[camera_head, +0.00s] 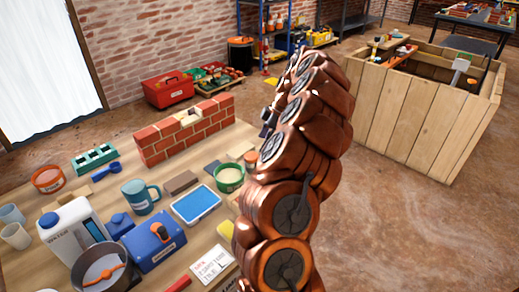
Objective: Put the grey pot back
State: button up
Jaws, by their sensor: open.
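A round grey metal pot (76,272) stands at the near left of the wooden table, partly cut off by the bottom edge of the picture. An orange implement (105,276) lies in or across it. My copper-coloured arm rises through the middle of the picture, right of the table items. I cannot make out my gripper; the arm hides that area. A small dark part shows at the arm's left edge, and I cannot tell what it is.
Close to the pot are a white water canister (72,232), a blue box (153,248) and a teal mug (141,196). A low brick wall (186,131) stands at the table's back. A wooden crate (425,120) stands right, with open floor before it.

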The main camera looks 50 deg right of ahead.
jog(key=shift+r, duration=0.4)
jog(key=a+r+m+g, duration=0.1)
jog(key=a+r, duration=0.3)
jog(key=a, duration=1.1)
jog(key=a+r+g, duration=0.2)
jog(key=a+r, duration=0.2)
jog(key=a, duration=1.1)
jog(key=s+a+f+m+g+h, duration=0.1)
jog(key=s+a+m, duration=0.3)
jog(key=s, duration=0.9)
jog(key=s+a+f+m+g+h, duration=0.2)
jog(key=s+a, duration=0.4)
jog(key=s, duration=0.7)
notch_tip(320, 180, down, 2)
jog(key=shift+s+a+f+m, duration=0.15)
jog(key=shift+a+m, duration=0.05)
jog(key=shift+m, duration=0.7)
